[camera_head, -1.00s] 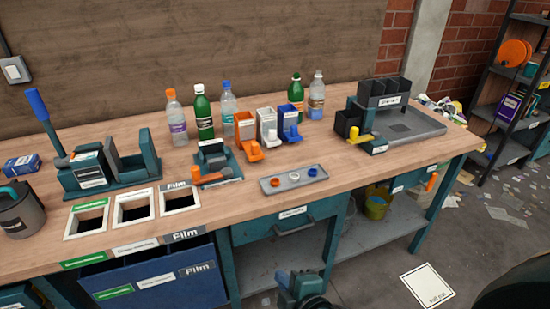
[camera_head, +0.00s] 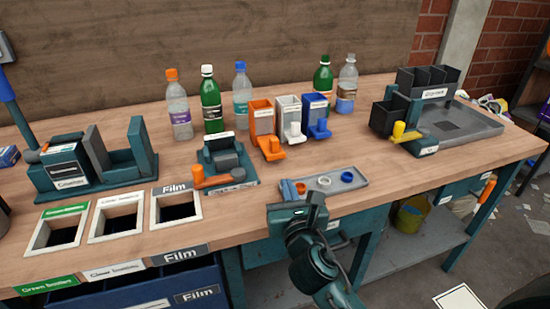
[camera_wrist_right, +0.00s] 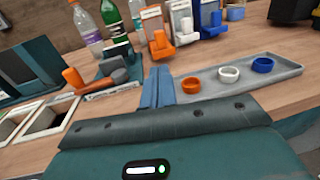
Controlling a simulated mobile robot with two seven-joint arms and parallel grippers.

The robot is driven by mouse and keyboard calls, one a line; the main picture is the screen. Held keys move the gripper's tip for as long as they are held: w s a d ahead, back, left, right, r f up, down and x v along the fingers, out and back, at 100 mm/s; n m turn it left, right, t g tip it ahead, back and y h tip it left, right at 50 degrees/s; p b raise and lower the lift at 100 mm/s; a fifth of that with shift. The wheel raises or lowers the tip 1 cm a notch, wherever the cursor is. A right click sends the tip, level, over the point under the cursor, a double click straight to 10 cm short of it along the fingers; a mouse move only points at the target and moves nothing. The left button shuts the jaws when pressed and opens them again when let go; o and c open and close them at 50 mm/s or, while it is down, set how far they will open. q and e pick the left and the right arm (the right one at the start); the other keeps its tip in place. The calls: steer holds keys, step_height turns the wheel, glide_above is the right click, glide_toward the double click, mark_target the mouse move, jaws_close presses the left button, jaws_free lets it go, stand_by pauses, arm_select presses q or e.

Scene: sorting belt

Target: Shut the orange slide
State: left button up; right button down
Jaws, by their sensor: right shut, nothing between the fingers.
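The orange dispenser (camera_head: 262,118) stands on the bench, leftmost of three, beside a white one and a blue one. Its orange slide (camera_head: 272,150) juts out at the front, low down. The dispenser also shows in the wrist view (camera_wrist_right: 153,27), with its slide (camera_wrist_right: 160,48) facing me. My right gripper (camera_head: 288,187) is at the bench's front edge, in front of the orange slide and apart from it. Its fingers (camera_wrist_right: 158,86) are shut and empty, beside the left end of the grey tray. My left gripper is not in view.
The grey tray (camera_head: 357,190) holds orange, white and blue rings. A teal fixture with an orange handle (camera_head: 212,179) stands left of my fingers. Bottles stand behind, including a green one (camera_head: 211,110). Bare bench lies between the tray and the dispensers.

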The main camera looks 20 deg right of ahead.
steer(key=b, duration=0.1)
glide_toward(272, 143)
steer(key=w, duration=0.1)
steer(key=w+d, duration=0.1)
steer(key=w, duration=0.1)
steer(key=w+f, duration=0.1)
steer(key=w, duration=0.1)
steer(key=shift+w+d, duration=0.1)
steer(key=shift+d, duration=0.1)
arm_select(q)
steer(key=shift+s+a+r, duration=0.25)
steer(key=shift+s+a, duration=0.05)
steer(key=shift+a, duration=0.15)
arm_select(e)
steer(key=shift+w, duration=0.6)
steer(key=shift+w, duration=0.1)
steer(key=w+b, duration=0.1)
steer(key=w, duration=0.5)
steer(key=shift+r, duration=0.2)
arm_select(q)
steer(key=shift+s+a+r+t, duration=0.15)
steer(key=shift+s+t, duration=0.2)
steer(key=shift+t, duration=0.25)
arm_select(e)
steer(key=shift+r, duration=0.15)
